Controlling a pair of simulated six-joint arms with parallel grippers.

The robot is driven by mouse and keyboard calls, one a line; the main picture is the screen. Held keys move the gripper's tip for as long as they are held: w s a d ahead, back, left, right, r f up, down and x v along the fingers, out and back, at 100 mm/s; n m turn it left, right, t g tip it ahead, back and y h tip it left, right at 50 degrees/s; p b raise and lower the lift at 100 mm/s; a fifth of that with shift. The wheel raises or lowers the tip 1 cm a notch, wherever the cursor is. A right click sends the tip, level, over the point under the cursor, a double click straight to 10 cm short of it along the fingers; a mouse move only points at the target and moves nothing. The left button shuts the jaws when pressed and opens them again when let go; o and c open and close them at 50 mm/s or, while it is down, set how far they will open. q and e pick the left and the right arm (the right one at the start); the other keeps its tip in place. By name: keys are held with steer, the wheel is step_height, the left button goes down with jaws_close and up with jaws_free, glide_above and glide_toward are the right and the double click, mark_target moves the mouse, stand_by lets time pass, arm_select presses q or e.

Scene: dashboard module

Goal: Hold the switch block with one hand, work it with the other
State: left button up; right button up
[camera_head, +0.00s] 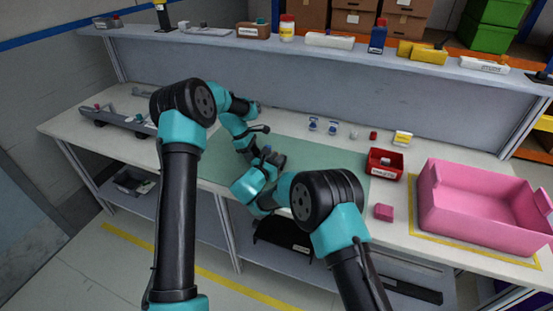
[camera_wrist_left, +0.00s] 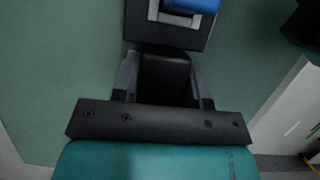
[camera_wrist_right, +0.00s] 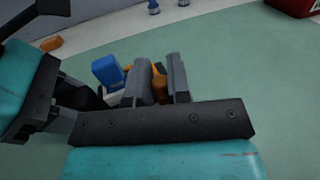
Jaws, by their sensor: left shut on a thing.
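The switch block (camera_head: 277,160) is a small dark block above the green mat, mostly hidden between my wrists. In the left wrist view my left gripper (camera_wrist_left: 165,85) is shut on its black body (camera_wrist_left: 165,75), with a blue rocker (camera_wrist_left: 190,5) in a grey frame at the top edge. In the right wrist view the blue rocker (camera_wrist_right: 107,70) stands up left of my right gripper (camera_wrist_right: 160,82). The right fingers are a little apart, with an orange part (camera_wrist_right: 160,87) showing in the gap. I cannot tell whether they touch it.
The green mat (camera_head: 330,165) is mostly clear. Several small parts lie along its back edge. A red bin (camera_head: 384,170), a pink block (camera_head: 384,212) and a large pink tray (camera_head: 485,226) stand at the right. A grey rail-like fixture (camera_head: 118,119) lies at the left.

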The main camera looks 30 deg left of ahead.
jaws_close()
steer(key=shift+w+d+n+y, duration=0.15)
steer(key=shift+d+n+y, duration=0.15)
steer(key=shift+n+y, duration=0.4)
steer(key=shift+w+d+n+y, duration=0.1)
steer(key=shift+d+n+y, duration=0.25)
steer(key=shift+y, duration=0.65)
steer(key=shift+w+d+n+g+y, duration=0.2)
steer(key=shift+n+y, duration=0.6)
steer(key=shift+y, duration=0.35)
steer(key=shift+w+d+n+g+y, duration=0.1)
steer(key=shift+d+n+g+y, duration=0.1)
steer(key=shift+n+y, duration=0.75)
steer(key=o, duration=0.5)
jaws_free()
steer(key=shift+o, duration=0.2)
steer(key=shift+a, duration=0.1)
